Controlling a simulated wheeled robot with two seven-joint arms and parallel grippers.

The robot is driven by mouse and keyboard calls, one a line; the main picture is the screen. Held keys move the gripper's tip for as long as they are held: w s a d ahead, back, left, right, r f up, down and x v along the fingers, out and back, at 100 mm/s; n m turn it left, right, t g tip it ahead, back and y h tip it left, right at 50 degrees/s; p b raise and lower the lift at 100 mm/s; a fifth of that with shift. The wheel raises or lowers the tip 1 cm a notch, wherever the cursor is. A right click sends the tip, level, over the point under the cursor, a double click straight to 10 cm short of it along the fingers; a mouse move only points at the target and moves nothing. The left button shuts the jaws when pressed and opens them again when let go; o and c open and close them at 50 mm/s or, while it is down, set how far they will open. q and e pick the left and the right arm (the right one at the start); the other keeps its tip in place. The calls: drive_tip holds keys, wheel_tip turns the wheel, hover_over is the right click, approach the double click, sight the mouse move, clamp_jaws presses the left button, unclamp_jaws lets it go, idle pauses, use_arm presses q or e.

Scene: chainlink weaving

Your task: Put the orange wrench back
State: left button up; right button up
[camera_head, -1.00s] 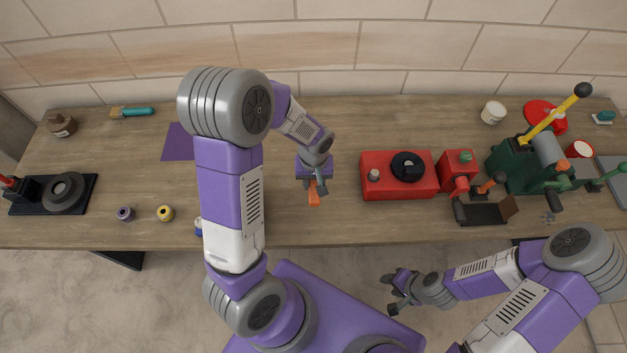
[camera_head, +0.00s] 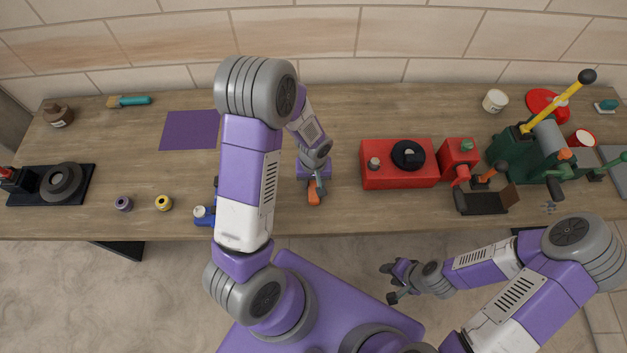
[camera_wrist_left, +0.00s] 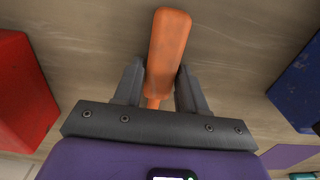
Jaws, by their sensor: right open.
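The orange wrench (camera_head: 315,194) is near the middle of the bench in the head view. In the left wrist view its orange handle (camera_wrist_left: 169,50) runs between the two fingers and narrows toward the palm. My right gripper (camera_head: 388,283) is open and empty, in front of the bench edge.
A red box with a black disc (camera_head: 399,173) stands right of the wrench. A green machine with a yellow lever (camera_head: 530,155) is further right. A purple mat (camera_head: 189,130) lies at the left. A blue tool (camera_head: 205,217) is partly behind my left arm. Bare bench (camera_head: 340,120) lies behind the wrench.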

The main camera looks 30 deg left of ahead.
sight(313, 183)
use_arm(q)
drive_tip(key=shift+o, duration=1.3)
drive_tip(key=shift+r, duration=0.2)
drive_tip(key=r, duration=0.7)
drive_tip(key=shift+s+p, duration=0.25)
drive_tip(key=shift+p, duration=0.05)
